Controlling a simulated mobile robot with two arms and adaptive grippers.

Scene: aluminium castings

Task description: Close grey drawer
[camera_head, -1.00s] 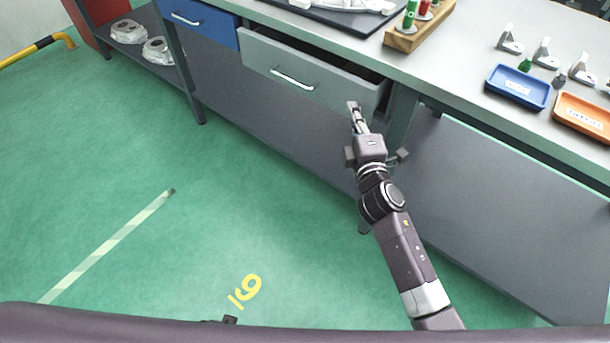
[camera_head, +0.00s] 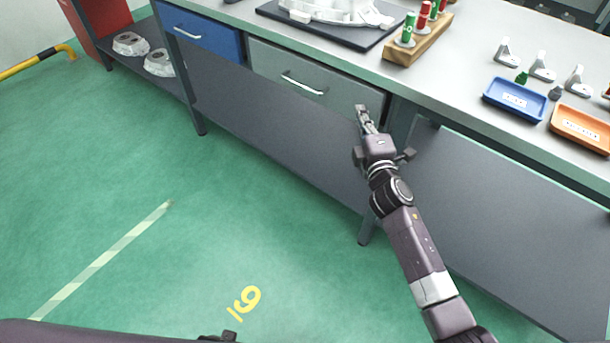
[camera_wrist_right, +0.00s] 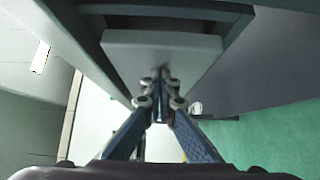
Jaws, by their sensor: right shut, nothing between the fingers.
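The grey drawer (camera_head: 318,84) is under the workbench, right of the blue drawer, with a silver bar handle (camera_head: 303,84) on its front. Its front sits close to the bench frame, and no open inside shows in the head view. My right gripper (camera_head: 362,112) is shut and empty, its fingertips at the right end of the drawer front. In the right wrist view the shut fingertips (camera_wrist_right: 160,78) overlap a grey panel; whether they touch it I cannot tell.
The blue drawer (camera_head: 201,29) is shut at the left. The bench top (camera_head: 455,70) carries a wooden block with bottles (camera_head: 418,42), a blue tray (camera_head: 515,98) and an orange tray (camera_head: 582,128). A bench leg (camera_head: 401,120) stands just right of my gripper.

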